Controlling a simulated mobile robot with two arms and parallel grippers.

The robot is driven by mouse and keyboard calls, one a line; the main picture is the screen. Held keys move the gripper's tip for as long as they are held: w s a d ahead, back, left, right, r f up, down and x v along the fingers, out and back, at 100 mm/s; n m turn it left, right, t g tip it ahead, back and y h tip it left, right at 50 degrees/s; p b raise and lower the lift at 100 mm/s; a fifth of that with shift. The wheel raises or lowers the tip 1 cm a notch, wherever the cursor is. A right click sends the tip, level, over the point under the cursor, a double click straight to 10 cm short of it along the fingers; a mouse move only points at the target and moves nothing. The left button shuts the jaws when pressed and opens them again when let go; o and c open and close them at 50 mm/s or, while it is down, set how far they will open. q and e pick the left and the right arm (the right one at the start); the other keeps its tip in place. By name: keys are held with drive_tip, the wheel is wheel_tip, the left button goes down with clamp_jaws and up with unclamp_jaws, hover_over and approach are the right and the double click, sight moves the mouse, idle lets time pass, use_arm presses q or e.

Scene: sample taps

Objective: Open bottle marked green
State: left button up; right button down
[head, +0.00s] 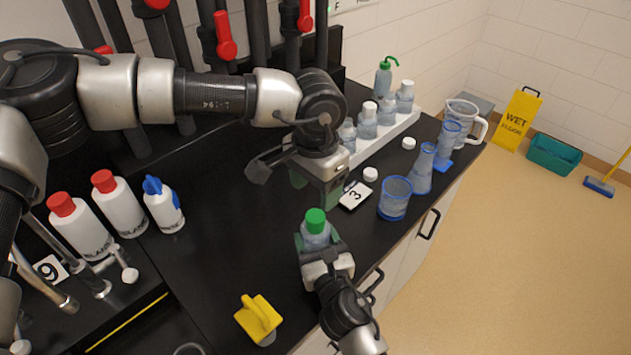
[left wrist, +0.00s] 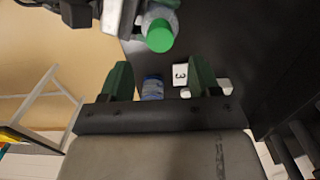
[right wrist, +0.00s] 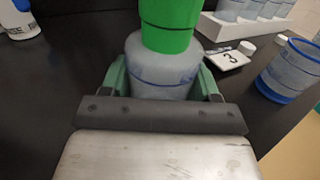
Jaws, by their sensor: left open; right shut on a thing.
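The bottle with the green cap (head: 315,222) is clear, with the cap on its top. My right gripper (head: 322,247) is shut around the bottle's body near the front edge of the black bench. In the right wrist view the bottle (right wrist: 160,70) sits between the green fingers, its green cap (right wrist: 170,22) above them. My left gripper (head: 318,190) is open and empty, above and behind the bottle. In the left wrist view its two green fingers (left wrist: 161,82) are apart, and the green cap (left wrist: 160,36) shows beyond them.
A white rack (head: 385,137) with white-capped bottles stands behind. A yellow object (head: 258,318) is at front left. Red-capped bottles (head: 118,203) stand left.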

sight(315, 216)
use_arm(q)
drive_tip(key=shift+f, duration=3.6)
